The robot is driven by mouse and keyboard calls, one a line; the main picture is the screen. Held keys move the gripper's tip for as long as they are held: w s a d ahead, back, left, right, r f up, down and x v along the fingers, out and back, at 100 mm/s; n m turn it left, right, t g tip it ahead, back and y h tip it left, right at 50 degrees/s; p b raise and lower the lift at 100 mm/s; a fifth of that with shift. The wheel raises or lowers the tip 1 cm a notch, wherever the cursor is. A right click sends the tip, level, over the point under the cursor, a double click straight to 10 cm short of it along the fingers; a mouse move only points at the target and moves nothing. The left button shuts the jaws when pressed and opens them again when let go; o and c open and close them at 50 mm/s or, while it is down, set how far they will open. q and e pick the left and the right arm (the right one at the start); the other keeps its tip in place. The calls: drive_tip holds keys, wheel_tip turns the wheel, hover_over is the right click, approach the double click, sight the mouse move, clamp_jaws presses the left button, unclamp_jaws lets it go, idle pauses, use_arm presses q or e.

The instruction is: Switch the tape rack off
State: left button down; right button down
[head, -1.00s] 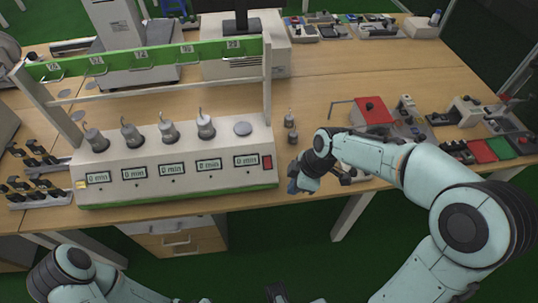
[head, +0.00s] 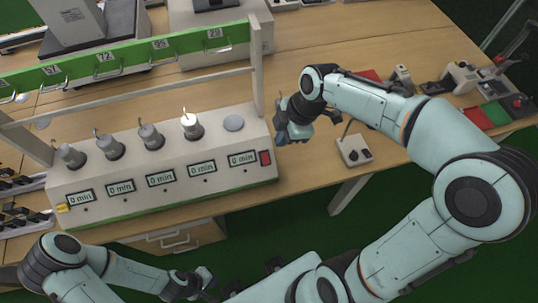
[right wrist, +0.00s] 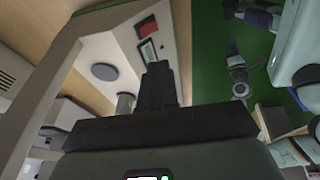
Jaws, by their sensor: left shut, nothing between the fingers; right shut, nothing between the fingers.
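The tape rack (head: 130,177) is a long white box with a green lower edge and several "0 min" displays on its sloped front. Its red switch (head: 265,158) sits at the right end beside the last display. The red switch also shows in the right wrist view (right wrist: 147,27), beyond the fingers. My right gripper (head: 280,136) is shut and empty, just right of the rack's right end, close to the switch but apparently apart from it. It also shows in the right wrist view (right wrist: 157,82). My left gripper (head: 203,280) is shut and empty, low in front of the table.
Several grey weights (head: 151,136) with hooks stand on the rack, under a green numbered rail (head: 130,57). Other devices line the table's right side.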

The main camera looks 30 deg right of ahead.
hover_over(266, 162)
drive_tip(key=s, duration=0.2)
wheel_tip(266, 162, down, 10)
drive_tip(key=r, duration=0.1)
use_arm(q)
drive_tip(key=shift+f, duration=0.2)
use_arm(e)
drive_tip(key=shift+w+d+f, duration=0.15)
drive_tip(key=shift+w+f, duration=0.1)
drive_tip(key=shift+f, duration=0.4)
drive_tip(key=shift+w+d+f, duration=0.1)
drive_tip(key=shift+w+f, duration=0.1)
drive_tip(key=shift+f, duration=0.5)
drive_tip(key=shift+w+d+f, duration=0.15)
drive_tip(key=shift+w+f, duration=0.1)
drive_tip(key=shift+f, duration=0.4)
use_arm(q)
drive_tip(key=shift+s+f, duration=0.1)
